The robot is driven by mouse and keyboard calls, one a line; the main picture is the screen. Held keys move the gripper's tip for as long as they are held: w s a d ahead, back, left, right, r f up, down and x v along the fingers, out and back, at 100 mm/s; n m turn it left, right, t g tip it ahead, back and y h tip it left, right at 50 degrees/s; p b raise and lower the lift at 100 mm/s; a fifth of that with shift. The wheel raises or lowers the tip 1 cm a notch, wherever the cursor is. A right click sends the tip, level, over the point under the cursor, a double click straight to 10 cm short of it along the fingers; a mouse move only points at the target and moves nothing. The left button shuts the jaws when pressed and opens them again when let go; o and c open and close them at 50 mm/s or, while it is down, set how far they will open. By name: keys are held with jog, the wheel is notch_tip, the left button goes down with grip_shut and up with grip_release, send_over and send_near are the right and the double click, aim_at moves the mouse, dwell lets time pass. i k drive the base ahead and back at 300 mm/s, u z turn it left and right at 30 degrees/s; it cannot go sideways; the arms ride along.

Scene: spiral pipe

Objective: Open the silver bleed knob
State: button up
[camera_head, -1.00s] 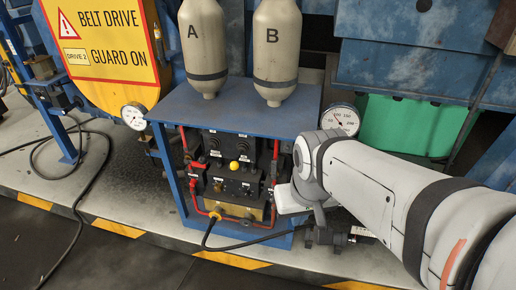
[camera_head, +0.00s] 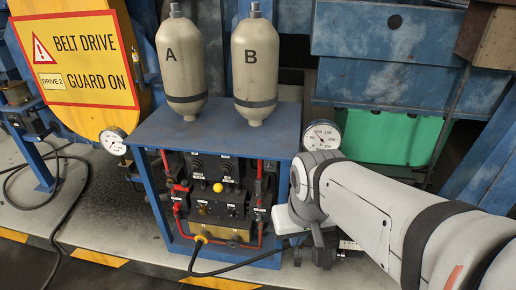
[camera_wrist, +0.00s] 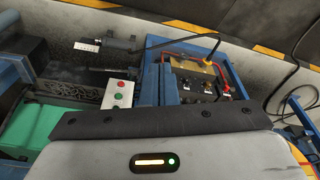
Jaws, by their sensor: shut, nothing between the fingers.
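The black control panel (camera_head: 215,198) sits in the front of a blue cabinet under a flat blue top. It carries several small dark knobs and a yellow ball knob (camera_head: 218,187). I cannot tell which small knob is the silver bleed knob. In the wrist view the panel (camera_wrist: 198,85) is at upper middle right, tilted, with small light-topped knobs too small to make out. My pale housing fills the bottom of the wrist view.
Tanks A (camera_head: 184,65) and B (camera_head: 254,65) stand on the cabinet top. A gauge (camera_head: 322,135) sits at its right edge, beside my arm. Red pipes frame the panel, and a black cable (camera_head: 225,273) runs from its bottom. Open floor lies in front.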

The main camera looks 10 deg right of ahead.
aim_at(259, 217)
jog(key=z, duration=1.35)
jog(key=k, duration=1.05)
jog(key=u, duration=1.3)
jog(key=i, duration=1)
